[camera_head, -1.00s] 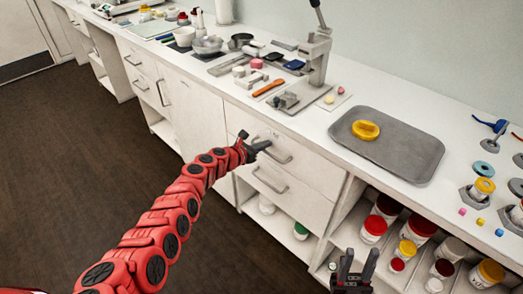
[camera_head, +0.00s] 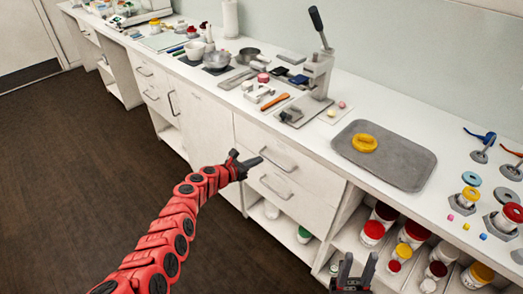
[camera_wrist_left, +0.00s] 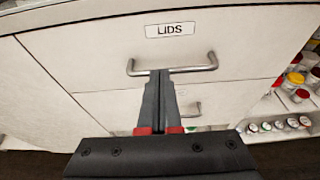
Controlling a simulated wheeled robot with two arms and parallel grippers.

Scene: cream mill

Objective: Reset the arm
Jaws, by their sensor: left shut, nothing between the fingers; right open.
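My left arm comes in from the left, red and segmented. Its left gripper (camera_head: 248,166) is shut and empty, in front of the white drawer fronts below the counter. In the left wrist view its closed fingers (camera_wrist_left: 160,80) point at the bar handle (camera_wrist_left: 195,66) of a drawer labelled "LIDS" (camera_wrist_left: 170,29); I cannot tell if they touch it. The drawer (camera_head: 283,146) looks shut. My right gripper (camera_head: 353,268) is open and empty at the bottom of the head view, in front of the open shelves.
The counter holds a grey tray (camera_head: 399,158) with a yellow ring (camera_head: 364,143), a lever press (camera_head: 318,65), bowls and small parts. Open shelves (camera_head: 345,245) below hold several jars with coloured lids. The floor (camera_head: 70,170) at left is clear.

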